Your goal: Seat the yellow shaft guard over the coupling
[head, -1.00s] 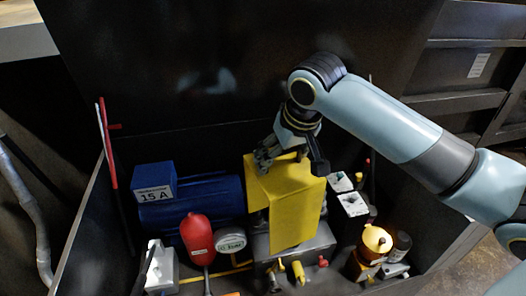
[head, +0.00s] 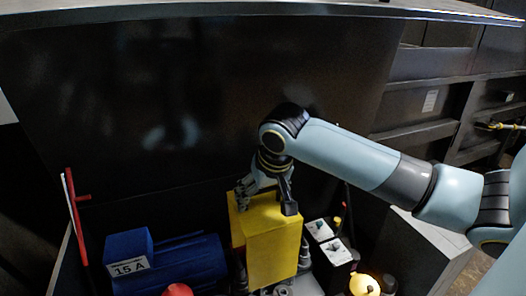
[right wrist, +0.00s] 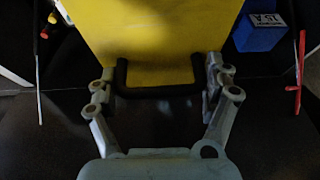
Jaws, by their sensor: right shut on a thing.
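The yellow shaft guard (head: 274,248) is a box-like cover standing upright to the right of the blue motor (head: 185,268) in the head view. My right gripper (head: 266,196) is at its top. In the right wrist view the gripper (right wrist: 160,88) is shut on the guard's black handle (right wrist: 158,92), with the yellow top (right wrist: 160,35) just beyond. The coupling is hidden, apparently behind or under the guard. I cannot tell whether the guard rests fully down. My left gripper does not show.
A blue box marked 15 A (head: 128,253) sits on the motor. A red item (head: 177,290) is at the lower edge. A dark panel (head: 190,110) rises behind.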

